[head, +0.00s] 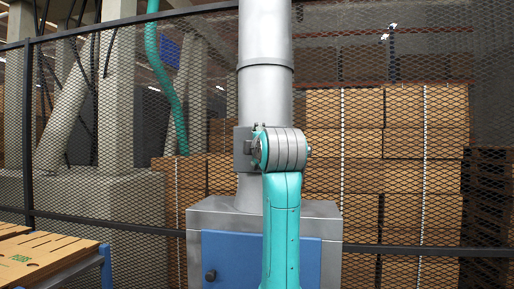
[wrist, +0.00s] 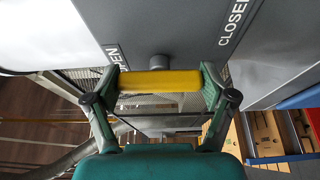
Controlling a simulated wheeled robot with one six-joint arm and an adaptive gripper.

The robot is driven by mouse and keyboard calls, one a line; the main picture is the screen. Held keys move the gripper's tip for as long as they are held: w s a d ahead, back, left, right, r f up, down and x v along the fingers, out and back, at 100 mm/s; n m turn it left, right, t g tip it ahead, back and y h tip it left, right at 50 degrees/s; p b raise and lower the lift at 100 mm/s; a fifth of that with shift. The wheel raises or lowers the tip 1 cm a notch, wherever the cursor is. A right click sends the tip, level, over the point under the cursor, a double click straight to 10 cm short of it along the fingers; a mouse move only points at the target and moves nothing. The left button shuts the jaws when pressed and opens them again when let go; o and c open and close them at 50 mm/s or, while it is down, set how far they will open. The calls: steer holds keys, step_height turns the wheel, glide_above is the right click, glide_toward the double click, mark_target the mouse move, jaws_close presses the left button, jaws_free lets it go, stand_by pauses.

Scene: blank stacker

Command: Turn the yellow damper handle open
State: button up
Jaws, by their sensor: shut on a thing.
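The yellow damper handle (wrist: 160,81) shows in the wrist view as a short bar in front of a round grey stub (wrist: 160,62) on the grey damper plate (wrist: 165,25). My gripper (wrist: 161,84) is shut on the handle, one finger at each end of the bar. A partly covered label ending in "EN" (wrist: 114,54) is left of the stub, and a "CLOSED" label (wrist: 236,23), cut off at the frame edge, is upper right. The handle lies between the two labels. In the head view my arm hides the handle and fingers; the grey damper box (head: 242,150) shows on the duct.
The vertical grey duct (head: 265,85) rises from a grey cabinet with a blue door (head: 226,262). A mesh fence (head: 100,215) stands behind, with stacked cardboard boxes (head: 345,105) beyond it. A table with flat cardboard (head: 40,255) is at lower left.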

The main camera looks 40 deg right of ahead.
steer(key=shift+f+g, duration=0.1)
steer(key=shift+g, duration=0.2)
steer(key=o, duration=1)
steer(key=shift+s, duration=0.1)
steer(key=v, duration=1.1)
steer(key=shift+s+a, duration=0.2)
steer(key=shift+s, duration=0.15)
steer(key=shift+f, duration=0.1)
